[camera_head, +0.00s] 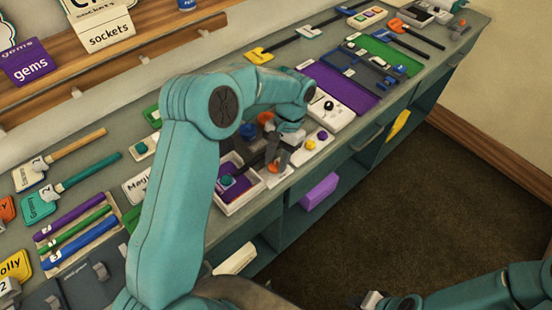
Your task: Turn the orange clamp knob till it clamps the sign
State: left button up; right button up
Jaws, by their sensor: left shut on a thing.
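My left arm reaches in from the left and bends down over the bench. My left gripper (274,160) is shut on the orange clamp knob (272,168), low over a small pale base at the bench's front edge. The fingers cover part of the knob. I cannot make out the sign or whether the clamp touches it; my arm and gripper hide part of that spot. My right gripper (372,300) is at the bottom edge, away from the bench, and its opening is unclear.
A white-rimmed tray (238,202) with purple inside lies just left of the knob. A white panel with a yellow button (310,144) is to the right. A purple mat (343,90) and a green mat (388,52) lie farther along. The floor in front is clear.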

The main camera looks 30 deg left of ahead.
pick_arm(q)
jog(key=m, duration=0.2)
jog(key=m+y, duration=0.1)
jog(key=m+y+b, duration=0.1)
jog(key=m, duration=0.1)
jog(key=shift+s+d+f+m+t, duration=0.1)
jog(key=shift+s+d+m+t, duration=0.1)
jog(key=shift+d+m+t, duration=0.1)
dwell(0.4)
jog(key=o, duration=1)
jog(key=shift+o, duration=0.2)
jog(key=shift+w+r, duration=0.3)
jog(key=shift+r, duration=0.25)
jog(key=v, duration=1.5)
jog(key=shift+d+p, duration=0.2)
jog(key=shift+p, duration=0.1)
jog(key=shift+s+r, duration=0.1)
